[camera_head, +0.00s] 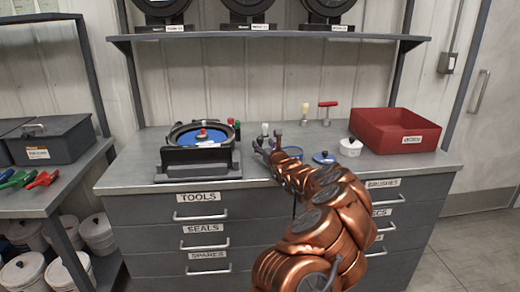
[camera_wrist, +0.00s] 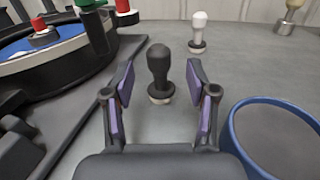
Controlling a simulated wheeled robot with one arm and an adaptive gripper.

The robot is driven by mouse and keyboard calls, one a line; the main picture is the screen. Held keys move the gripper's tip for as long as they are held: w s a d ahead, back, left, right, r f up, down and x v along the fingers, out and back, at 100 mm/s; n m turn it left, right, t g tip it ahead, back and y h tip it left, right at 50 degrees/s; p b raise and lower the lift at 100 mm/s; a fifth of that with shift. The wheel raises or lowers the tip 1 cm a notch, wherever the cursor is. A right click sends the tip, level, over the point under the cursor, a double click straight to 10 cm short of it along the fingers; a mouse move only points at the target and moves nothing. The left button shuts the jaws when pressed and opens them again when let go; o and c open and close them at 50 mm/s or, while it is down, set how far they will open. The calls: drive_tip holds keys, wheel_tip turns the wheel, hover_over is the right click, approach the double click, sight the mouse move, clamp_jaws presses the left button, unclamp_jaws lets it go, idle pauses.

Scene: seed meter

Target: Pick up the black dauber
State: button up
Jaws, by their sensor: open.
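The black dauber (camera_wrist: 159,68) stands upright on the grey bench top in the wrist view, with a dark rounded handle and a pale foot. My gripper (camera_wrist: 161,84) is open, its purple-padded fingers apart on the left and right of the dauber in the picture. No contact shows, and I cannot tell how far ahead of the fingertips the dauber stands. In the head view my gripper (camera_head: 268,144) is low over the bench, right of the seed meter (camera_head: 200,152). The black dauber is not clear there, probably hidden by the gripper.
A white-topped dauber (camera_wrist: 198,34) stands behind, slightly right. A blue-rimmed pot (camera_wrist: 238,118) is close on the right. The seed meter's dark stand (camera_wrist: 75,75) is at left. Further right are a blue lid (camera_head: 324,158), a white pot (camera_head: 350,149) and a red bin (camera_head: 378,139).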

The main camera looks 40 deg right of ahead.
sight(261, 142)
drive_tip(key=shift+p+x, duration=0.45)
drive_tip(key=shift+x, duration=1.4)
drive_tip(key=shift+r, duration=0.1)
clamp_jaws()
